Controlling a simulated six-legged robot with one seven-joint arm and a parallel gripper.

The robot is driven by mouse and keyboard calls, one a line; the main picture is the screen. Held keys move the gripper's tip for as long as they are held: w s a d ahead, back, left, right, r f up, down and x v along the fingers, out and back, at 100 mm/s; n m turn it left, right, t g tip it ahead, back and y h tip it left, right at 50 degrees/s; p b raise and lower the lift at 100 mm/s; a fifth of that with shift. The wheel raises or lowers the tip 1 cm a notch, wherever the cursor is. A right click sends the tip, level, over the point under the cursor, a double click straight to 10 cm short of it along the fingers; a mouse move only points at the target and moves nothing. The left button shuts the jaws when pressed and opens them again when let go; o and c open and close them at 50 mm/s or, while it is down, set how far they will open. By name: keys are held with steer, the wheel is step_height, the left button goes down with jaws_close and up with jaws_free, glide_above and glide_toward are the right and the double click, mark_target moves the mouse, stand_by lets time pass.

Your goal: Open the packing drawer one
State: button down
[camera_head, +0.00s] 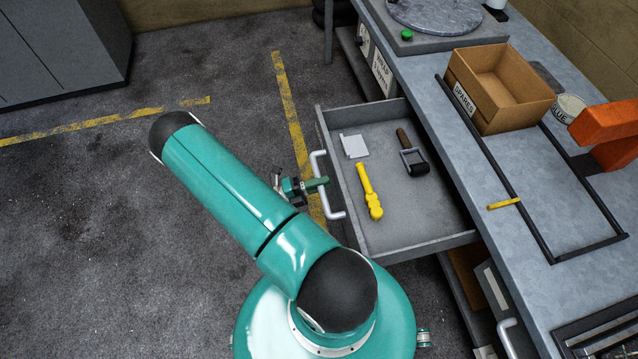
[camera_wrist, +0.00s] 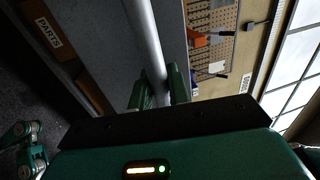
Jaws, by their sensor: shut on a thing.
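The packing drawer (camera_head: 428,231) stands pulled out from the workbench in the head view, its inside showing. A light grey bar handle (camera_head: 326,184) is on its front. My gripper (camera_head: 318,184) is at the middle of this handle, shut on it. In the wrist view, the green fingers of my gripper (camera_wrist: 160,85) close around the pale handle bar (camera_wrist: 146,35). Inside the drawer lie a yellow tool (camera_head: 369,192), a small light grey plate (camera_head: 354,146) and a dark roller-like tool with a brown handle (camera_head: 412,158).
The workbench (camera_head: 540,225) carries a cardboard box labelled SPARES (camera_head: 497,88), a glue tin (camera_head: 568,108), an orange tool (camera_head: 610,130) and a round plate (camera_head: 435,12). A grey cabinet (camera_head: 60,50) stands at the upper left. The floor left of the drawer is clear.

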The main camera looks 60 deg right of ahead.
steer(key=c, duration=1.4)
jaws_free()
steer(key=shift+o, duration=0.2)
steer(key=v, duration=1.3)
steer(key=shift+w+a, duration=0.25)
steer(key=shift+f, duration=0.15)
